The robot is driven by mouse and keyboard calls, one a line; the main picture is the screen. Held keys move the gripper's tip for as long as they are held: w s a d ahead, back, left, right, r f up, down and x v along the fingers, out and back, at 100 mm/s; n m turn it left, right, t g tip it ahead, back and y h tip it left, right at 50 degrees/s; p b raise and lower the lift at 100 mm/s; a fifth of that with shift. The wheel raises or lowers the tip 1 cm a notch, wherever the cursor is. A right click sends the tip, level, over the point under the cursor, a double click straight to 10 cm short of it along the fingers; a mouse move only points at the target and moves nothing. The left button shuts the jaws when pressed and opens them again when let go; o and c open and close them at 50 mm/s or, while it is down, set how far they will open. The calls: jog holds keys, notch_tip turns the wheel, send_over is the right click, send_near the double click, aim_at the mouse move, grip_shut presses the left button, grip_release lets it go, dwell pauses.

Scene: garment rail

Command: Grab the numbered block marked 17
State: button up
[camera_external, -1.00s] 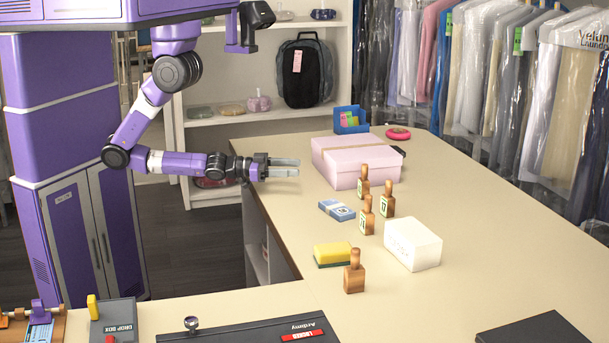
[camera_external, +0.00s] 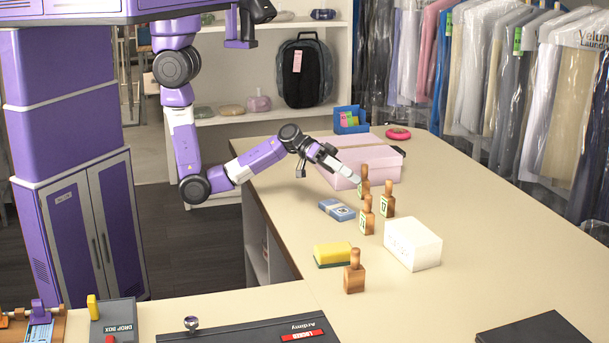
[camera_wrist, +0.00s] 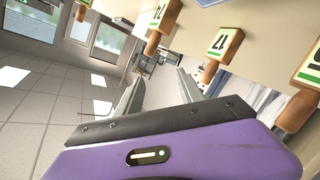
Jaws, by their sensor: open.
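Several wooden bottle-shaped blocks with numbered labels stand on the counter. The block whose label appears to read 17 (camera_external: 388,203) is the right one of a cluster of three. In the wrist view, seen upside down, a middle block (camera_wrist: 222,48) seems to carry 17. My gripper (camera_external: 352,180) is open and empty. It reaches in from the left, its fingertips close to the rear block (camera_external: 363,187) of the cluster; I cannot tell whether they touch. Its two spread fingers show in the wrist view (camera_wrist: 160,80). The front cluster block (camera_external: 367,217) has a less legible label.
A pink box (camera_external: 345,165) lies behind the cluster. A white block (camera_external: 413,246) stands to the right front, a blue-white packet (camera_external: 337,209) to the left. A sponge (camera_external: 332,255) and another wooden block (camera_external: 354,274) are nearer.

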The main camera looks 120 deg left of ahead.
aim_at(388, 198)
jog(key=shift+w+a+f+m+g+y+p, duration=0.3)
jog(key=shift+w+a+f+m+p, duration=0.55)
jog(key=shift+w, duration=1.3)
jog(key=shift+w+a+f+m+g+y+p, duration=0.4)
jog(key=shift+w+a+f+m, duration=0.7)
jog(key=shift+w, duration=1)
jog(key=shift+w+a+f+m+g+y+p, duration=0.2)
jog(key=shift+w+a+f+m+p, duration=0.5)
jog(key=shift+w+a+m, duration=1)
jog(key=shift+w+d+n, duration=0.25)
jog(key=shift+w+d, duration=0.15)
jog(key=shift+d, duration=0.25)
grip_shut()
